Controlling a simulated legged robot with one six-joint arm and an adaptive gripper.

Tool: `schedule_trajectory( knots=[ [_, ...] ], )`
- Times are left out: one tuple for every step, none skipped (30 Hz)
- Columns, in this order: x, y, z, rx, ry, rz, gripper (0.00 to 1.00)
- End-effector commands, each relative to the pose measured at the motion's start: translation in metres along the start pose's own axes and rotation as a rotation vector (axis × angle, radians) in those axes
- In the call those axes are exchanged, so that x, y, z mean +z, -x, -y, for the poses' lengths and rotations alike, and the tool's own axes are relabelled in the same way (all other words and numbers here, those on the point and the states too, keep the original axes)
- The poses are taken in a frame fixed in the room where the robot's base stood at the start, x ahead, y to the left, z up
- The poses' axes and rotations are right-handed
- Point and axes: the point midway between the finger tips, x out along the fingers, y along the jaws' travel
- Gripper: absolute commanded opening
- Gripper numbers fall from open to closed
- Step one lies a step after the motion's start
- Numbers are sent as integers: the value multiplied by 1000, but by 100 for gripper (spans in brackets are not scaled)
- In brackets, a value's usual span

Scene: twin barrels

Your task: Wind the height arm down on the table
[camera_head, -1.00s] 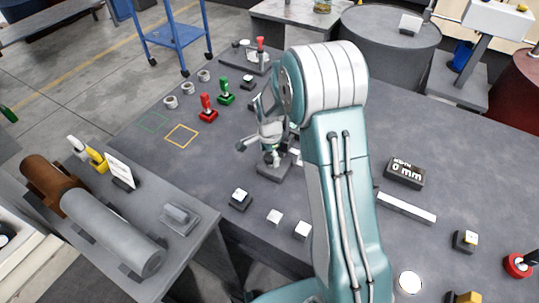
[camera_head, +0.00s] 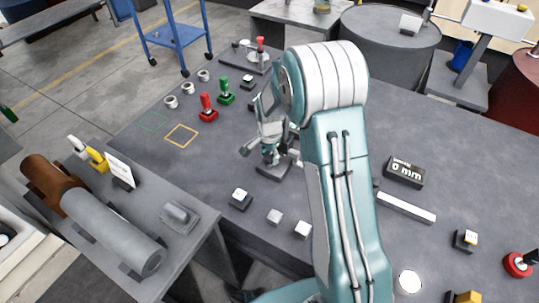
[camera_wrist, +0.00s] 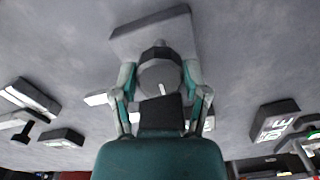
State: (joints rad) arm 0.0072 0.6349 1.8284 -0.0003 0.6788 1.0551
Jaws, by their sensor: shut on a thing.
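A dark round knob (camera_wrist: 160,72) with a white line stands on a grey base plate (camera_wrist: 150,32) in the wrist view. I take it to be the height arm's knob; the arm itself I cannot make out clearly. My gripper (camera_wrist: 160,82) has a teal finger on each side of the knob and is shut on it. In the head view my gripper (camera_head: 268,150) is just above the grey base (camera_head: 273,172) on the table (camera_head: 330,185), and largely hides the knob. A black readout (camera_head: 405,171) right of my arm shows "0 mm".
A red-handled device (camera_head: 208,107) and a green-handled one (camera_head: 226,92) stand behind and left of my gripper. Small white-topped blocks (camera_head: 240,199) lie in front. A long white-topped bar (camera_head: 406,208) lies to the right. The table's left area with the yellow square (camera_head: 182,135) is clear.

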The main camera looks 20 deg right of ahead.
Motion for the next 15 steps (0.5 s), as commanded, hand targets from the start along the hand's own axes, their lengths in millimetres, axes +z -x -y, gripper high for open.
schedule_trajectory(
  knots=[
    [0, -1, 1, -3, 41, -1, 12],
    [0, -1, 1, -3, 69, -1, 12],
    [0, -1, 1, -3, 107, -1, 12],
    [0, -1, 1, -3, 136, -1, 12],
    [0, -1, 1, -3, 164, -1, 12],
    [0, -1, 1, -3, 203, -1, 12],
    [0, -1, 1, -3, 232, -1, 12],
    [0, -1, 1, -3, 260, -1, 12],
    [0, -1, 1, -3, 298, -1, 12],
    [0, -1, 1, -3, 327, -1, 12],
    [0, -1, 1, -3, 355, -1, 12],
    [0, -1, 1, -3, 393, -2, 12],
    [0, -1, 1, -3, 422, -2, 12],
    [0, -1, 1, -3, 450, -2, 12],
    [0, -1, 1, -3, 488, -2, 12]
  ],
)
